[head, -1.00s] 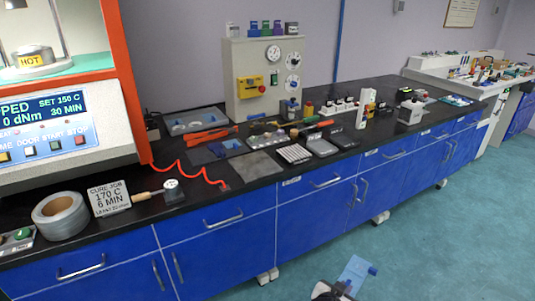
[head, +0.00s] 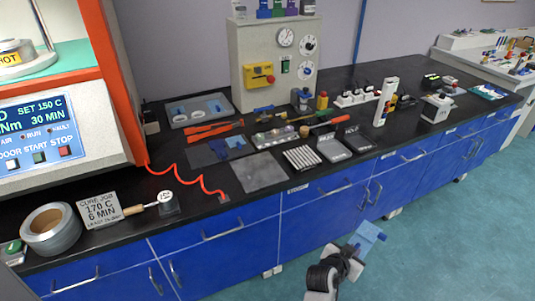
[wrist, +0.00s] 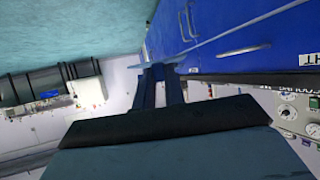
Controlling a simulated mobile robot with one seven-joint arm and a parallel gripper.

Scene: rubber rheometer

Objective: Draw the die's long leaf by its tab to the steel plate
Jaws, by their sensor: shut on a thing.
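My gripper (head: 368,240) is in the air over the floor, in front of the blue cabinets and well away from the bench top. In the wrist view its two fingers (wrist: 160,88) are close together, with a thin pale-blue piece (wrist: 135,66) across their tips. I cannot tell whether this piece is the die's long leaf. The steel plate (head: 261,173) lies flat and bare near the bench's front edge. Blue sheet material (head: 235,142) lies on a dark mat behind it. I cannot make out the die or the leaf's tab.
A grey panel (head: 250,60) stands behind. The floor is open.

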